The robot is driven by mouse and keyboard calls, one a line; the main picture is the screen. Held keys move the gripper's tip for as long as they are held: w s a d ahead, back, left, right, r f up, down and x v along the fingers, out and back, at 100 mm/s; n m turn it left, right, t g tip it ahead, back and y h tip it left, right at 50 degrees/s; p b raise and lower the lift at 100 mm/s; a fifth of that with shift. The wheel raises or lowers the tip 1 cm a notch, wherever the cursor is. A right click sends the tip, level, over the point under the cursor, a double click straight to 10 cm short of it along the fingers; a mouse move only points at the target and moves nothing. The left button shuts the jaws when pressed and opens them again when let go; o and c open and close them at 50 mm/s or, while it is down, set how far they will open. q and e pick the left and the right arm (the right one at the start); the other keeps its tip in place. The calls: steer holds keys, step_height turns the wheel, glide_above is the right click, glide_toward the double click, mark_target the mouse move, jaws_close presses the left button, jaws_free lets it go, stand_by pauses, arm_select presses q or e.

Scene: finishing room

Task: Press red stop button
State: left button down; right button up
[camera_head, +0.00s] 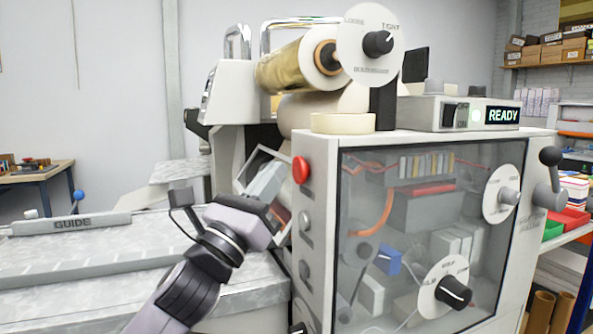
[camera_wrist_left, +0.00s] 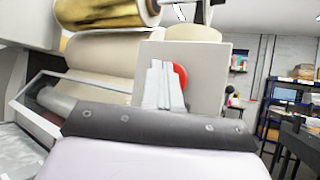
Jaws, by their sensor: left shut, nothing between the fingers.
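The red stop button (camera_head: 301,170) is a round red knob at the upper left corner of the machine's front panel in the head view. It also shows in the left wrist view (camera_wrist_left: 181,76), partly hidden behind my fingers. My left gripper (camera_head: 270,180) is to the left of the button and slightly below it in the head view. In the left wrist view its fingers (camera_wrist_left: 161,82) are together and empty, overlapping the button's left side. A gap to the button shows in the head view; its depth is hard to judge. My right gripper is in neither view.
The machine carries a gold foil roll (camera_head: 290,68), a tension dial (camera_head: 370,45) and a READY display (camera_head: 502,116). A clear-windowed cabinet (camera_head: 340,290) fills the right. A framed guard (camera_wrist_left: 40,118) stands close left of my fingers.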

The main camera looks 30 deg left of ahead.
arm_select(q)
steer(key=shift+s+a+b, duration=0.35)
steer(key=shift+s+a, duration=1.3)
steer(key=shift+s, duration=0.3)
